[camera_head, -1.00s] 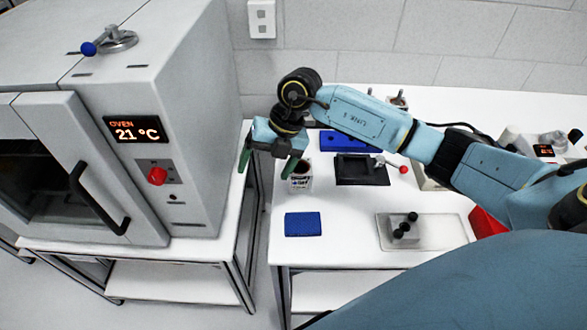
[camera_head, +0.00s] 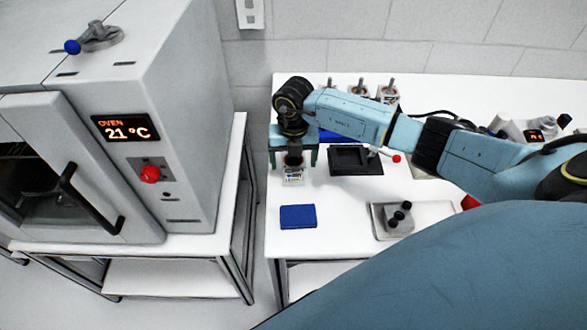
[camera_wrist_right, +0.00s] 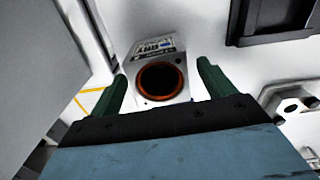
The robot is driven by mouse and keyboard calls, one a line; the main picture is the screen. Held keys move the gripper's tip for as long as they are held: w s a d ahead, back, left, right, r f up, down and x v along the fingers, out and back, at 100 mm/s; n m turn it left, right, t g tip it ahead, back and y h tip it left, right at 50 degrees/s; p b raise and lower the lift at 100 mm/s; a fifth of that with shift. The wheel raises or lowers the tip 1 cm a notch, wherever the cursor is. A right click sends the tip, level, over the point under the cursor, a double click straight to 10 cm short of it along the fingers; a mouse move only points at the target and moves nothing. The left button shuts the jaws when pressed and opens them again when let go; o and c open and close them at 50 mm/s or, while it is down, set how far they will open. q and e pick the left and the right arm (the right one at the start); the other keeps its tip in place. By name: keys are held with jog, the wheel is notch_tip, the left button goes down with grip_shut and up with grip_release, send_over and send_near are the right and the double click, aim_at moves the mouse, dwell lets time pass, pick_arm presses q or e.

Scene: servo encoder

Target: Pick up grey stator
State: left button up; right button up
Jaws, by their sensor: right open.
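The grey stator (camera_head: 293,177) stands on the white table near its left edge, with a printed label on its side. In the right wrist view the stator (camera_wrist_right: 143,87) shows its round opening with a copper-coloured ring. My right gripper (camera_head: 293,160) is open, its green fingers pointing down, one to each side of the stator. In the right wrist view the fingers of the gripper (camera_wrist_right: 162,72) flank the stator with gaps on both sides. The gripper hides part of the stator's top in the head view. My left gripper is not in view.
A black tray (camera_head: 370,167) with a red-knobbed lever lies right of the stator. A blue block (camera_head: 298,217) lies in front. A grey fixture with black knobs (camera_head: 398,218) sits farther right. Several shafted parts (camera_head: 387,92) stand behind. The oven (camera_head: 190,100) stands left, across a gap.

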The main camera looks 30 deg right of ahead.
jog(key=shift+f, duration=2)
jog(key=shift+w+r, duration=0.1)
jog(key=c, duration=1.5)
